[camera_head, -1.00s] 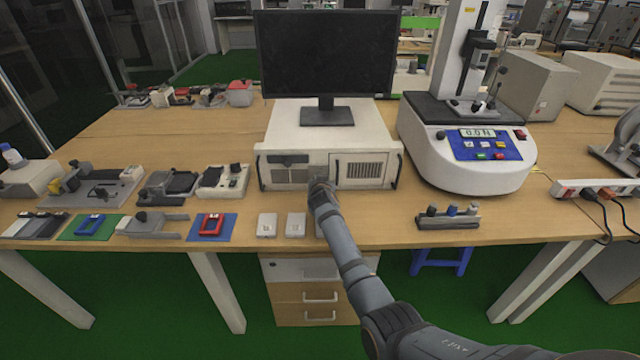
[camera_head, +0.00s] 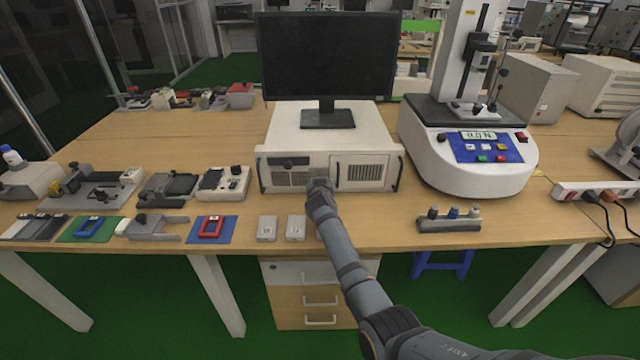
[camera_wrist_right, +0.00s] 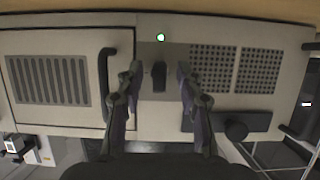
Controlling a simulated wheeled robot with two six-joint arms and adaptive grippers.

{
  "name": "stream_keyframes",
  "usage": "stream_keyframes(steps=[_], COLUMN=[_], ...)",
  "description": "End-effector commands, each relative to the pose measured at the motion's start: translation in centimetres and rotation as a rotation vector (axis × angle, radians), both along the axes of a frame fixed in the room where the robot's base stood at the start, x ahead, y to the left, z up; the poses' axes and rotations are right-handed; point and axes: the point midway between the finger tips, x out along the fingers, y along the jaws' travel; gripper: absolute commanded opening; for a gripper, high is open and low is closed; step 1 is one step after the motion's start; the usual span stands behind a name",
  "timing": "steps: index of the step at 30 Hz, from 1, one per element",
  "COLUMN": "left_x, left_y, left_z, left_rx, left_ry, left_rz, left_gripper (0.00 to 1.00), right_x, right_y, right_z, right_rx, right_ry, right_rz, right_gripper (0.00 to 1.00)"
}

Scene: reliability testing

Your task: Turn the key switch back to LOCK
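The beige computer case (camera_head: 333,131) stands under the monitor, its front facing me. In the right wrist view, the key switch (camera_wrist_right: 159,77) is a dark upright knob on a grey panel strip, below a lit green lamp (camera_wrist_right: 161,37). My right gripper (camera_wrist_right: 158,72) is open, with one finger on each side of the knob and a visible gap on both sides. In the head view, my right gripper (camera_head: 320,184) is at the middle of the case front and hides the switch. No position labels can be read. My left gripper is out of view.
A dark handle (camera_wrist_right: 107,80) and a black round knob (camera_wrist_right: 236,130) flank the fingers in the wrist view. White boxes (camera_head: 267,228) lie left of my arm. A test stand (camera_head: 468,165) is to the right, and a small dark rack (camera_head: 449,219) lies before it.

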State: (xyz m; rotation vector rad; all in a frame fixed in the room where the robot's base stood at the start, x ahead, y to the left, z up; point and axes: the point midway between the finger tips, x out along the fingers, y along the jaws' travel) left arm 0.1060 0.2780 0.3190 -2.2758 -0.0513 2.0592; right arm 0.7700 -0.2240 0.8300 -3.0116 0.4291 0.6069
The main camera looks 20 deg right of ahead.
Motion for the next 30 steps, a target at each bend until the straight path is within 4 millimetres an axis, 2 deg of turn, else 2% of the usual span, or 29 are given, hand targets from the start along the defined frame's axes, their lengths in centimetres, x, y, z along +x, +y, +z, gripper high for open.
stream_keyframes(steps=[5, 8, 18, 21, 25, 30], left_x=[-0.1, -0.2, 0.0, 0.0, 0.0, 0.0], left_y=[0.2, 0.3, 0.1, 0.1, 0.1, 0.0], left_z=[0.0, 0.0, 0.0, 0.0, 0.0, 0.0], left_rx=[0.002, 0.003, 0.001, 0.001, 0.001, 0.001], left_ry=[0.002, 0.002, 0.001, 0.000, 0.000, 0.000], left_rz=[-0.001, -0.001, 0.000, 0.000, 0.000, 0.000], left_gripper=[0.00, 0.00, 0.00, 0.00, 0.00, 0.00], right_x=[0.0, 0.1, 0.1, 0.0, 0.0, 0.0], right_y=[0.0, 0.0, 0.0, 0.0, 0.0, 0.0], right_z=[0.1, 0.9, 7.9, 9.2, 10.0, 10.1], right_rx=[-0.001, 0.000, 0.000, 0.000, 0.000, 0.000], right_ry=[-0.002, -0.005, -0.005, -0.003, -0.001, -0.001], right_rz=[0.000, -0.001, 0.001, 0.001, 0.000, 0.000], right_gripper=[0.37, 0.37, 0.37, 0.37, 0.37, 0.37])
